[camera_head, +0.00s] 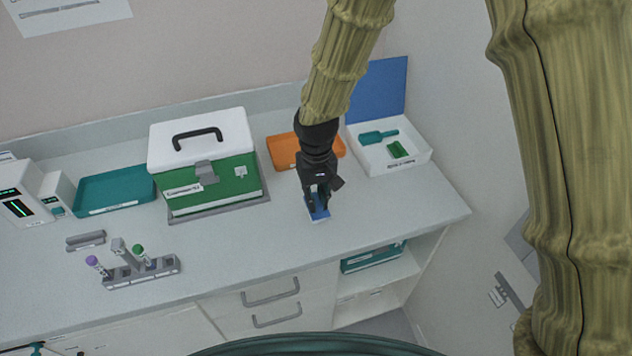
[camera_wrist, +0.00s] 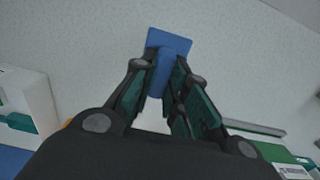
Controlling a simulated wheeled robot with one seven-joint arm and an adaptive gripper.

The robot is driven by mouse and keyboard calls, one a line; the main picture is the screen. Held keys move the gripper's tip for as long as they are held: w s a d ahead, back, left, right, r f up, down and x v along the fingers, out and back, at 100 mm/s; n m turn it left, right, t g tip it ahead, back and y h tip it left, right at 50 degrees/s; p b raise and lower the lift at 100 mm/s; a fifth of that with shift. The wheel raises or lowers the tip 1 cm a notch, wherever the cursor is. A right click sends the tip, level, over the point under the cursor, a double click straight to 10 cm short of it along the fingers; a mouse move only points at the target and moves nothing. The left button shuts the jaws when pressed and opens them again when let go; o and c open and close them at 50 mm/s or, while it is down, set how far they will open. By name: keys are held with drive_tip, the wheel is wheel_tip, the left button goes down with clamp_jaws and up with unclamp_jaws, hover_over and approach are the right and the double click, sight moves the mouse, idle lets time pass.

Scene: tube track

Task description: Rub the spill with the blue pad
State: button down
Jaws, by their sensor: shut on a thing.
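The blue pad (camera_head: 317,207) is in my gripper (camera_head: 319,200), low over the right part of the counter. In the wrist view the pad (camera_wrist: 168,50) sits between the fingers of my gripper (camera_wrist: 165,80), which are shut on it. A pale edge shows along the pad's lower side in the head view. I cannot tell whether the pad touches the counter. No spill can be made out in either view; it may be hidden under the pad or gripper.
An orange tray (camera_head: 283,152) lies behind my gripper. An open white box (camera_head: 408,163) with green things stands to the right. A green case with a white lid (camera_head: 205,128) and a tube rack (camera_head: 143,274) stand left. The counter (camera_head: 390,217) is clear near its front right.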

drive_tip(key=shift+r+p, duration=1.2)
drive_tip(key=shift+r, duration=0.65)
